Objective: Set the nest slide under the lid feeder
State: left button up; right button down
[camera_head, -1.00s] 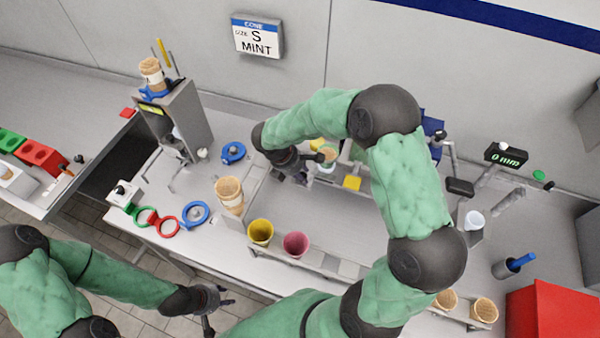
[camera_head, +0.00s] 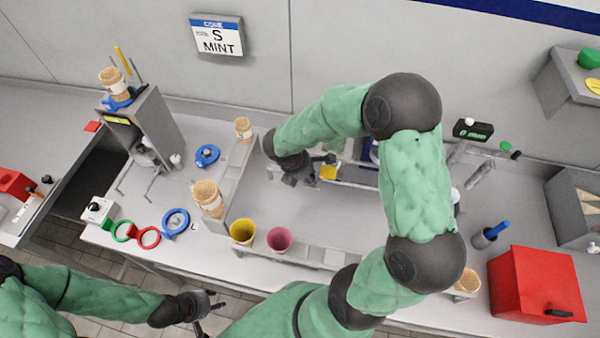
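A grey tower (camera_head: 157,125) stands at the left with a beige stack (camera_head: 113,82) in a blue ring on top; I cannot tell if it is the lid feeder. A grey rail (camera_head: 478,176) with a dark readout box (camera_head: 473,130) stands behind my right arm; I cannot tell if it is the nest slide. My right gripper (camera_head: 308,172) is over the middle of the counter, beside a yellow block (camera_head: 328,172); its fingers are too small to read. My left gripper (camera_head: 211,308) is open and empty, low in front of the counter, away from both.
Wafer cones (camera_head: 208,198) and (camera_head: 243,128) stand left of centre. Yellow (camera_head: 242,231) and pink (camera_head: 279,239) cups stand in the front rack. A red box (camera_head: 535,284) is at the right. Blue, green and red rings lie at the left. My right arm covers much of the counter.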

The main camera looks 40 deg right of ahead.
jog(key=shift+w+d+r, duration=0.1)
jog(key=shift+w, duration=0.1)
jog(key=c, duration=1)
grip_release()
jog(key=shift+s, duration=0.1)
jog(key=v, duration=1.2)
